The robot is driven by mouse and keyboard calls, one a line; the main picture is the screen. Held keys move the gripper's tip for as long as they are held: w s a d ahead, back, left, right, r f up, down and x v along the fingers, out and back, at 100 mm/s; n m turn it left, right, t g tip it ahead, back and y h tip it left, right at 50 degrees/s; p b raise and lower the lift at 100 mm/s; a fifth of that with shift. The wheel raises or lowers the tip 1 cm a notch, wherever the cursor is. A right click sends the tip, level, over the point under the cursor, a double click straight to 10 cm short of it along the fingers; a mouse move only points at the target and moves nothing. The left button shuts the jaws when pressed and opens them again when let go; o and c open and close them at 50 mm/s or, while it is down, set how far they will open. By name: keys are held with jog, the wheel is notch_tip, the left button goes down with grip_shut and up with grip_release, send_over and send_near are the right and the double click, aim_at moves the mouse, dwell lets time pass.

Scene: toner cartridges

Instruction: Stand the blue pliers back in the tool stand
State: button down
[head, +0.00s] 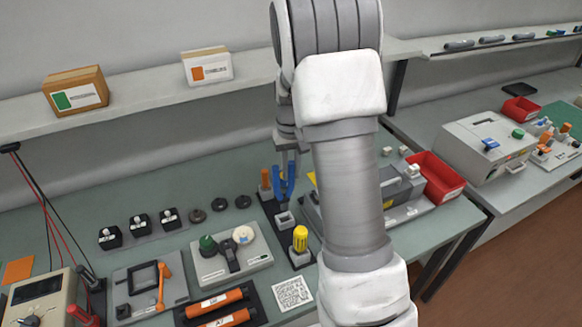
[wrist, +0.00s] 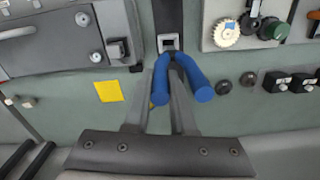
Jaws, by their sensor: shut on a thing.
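The blue pliers (head: 291,178) are upright in the head view, with their two handles uppermost. My gripper (head: 285,152) is above and around them, shut on them. In the wrist view the blue handles (wrist: 198,82) spread to both sides of my gripper's fingers (wrist: 172,72), and the pliers' head points toward a square grey socket (wrist: 168,40). This socket belongs to the dark tool stand (head: 272,208), and it also shows in the head view (head: 285,219). The jaws' lower end is hidden, so I cannot tell whether it touches the stand.
The stand's front end holds a yellow-handled tool (head: 300,238); an orange-handled tool (head: 265,179) stands at its back. A grey device (head: 400,190) and red bin (head: 440,177) are to the right. A panel with knobs (head: 231,262) and black round pieces (head: 220,204) are left.

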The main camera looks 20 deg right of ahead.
aim_at(291, 183)
jog(key=shift+f+b, duration=0.35)
jog(key=shift+f, duration=0.8)
jog(key=shift+f+b, duration=1.3)
jog(key=shift+f, duration=0.3)
jog(key=shift+f+b, duration=0.55)
jog(key=shift+f, duration=0.2)
dwell(0.4)
jog(key=c, duration=0.7)
grip_release()
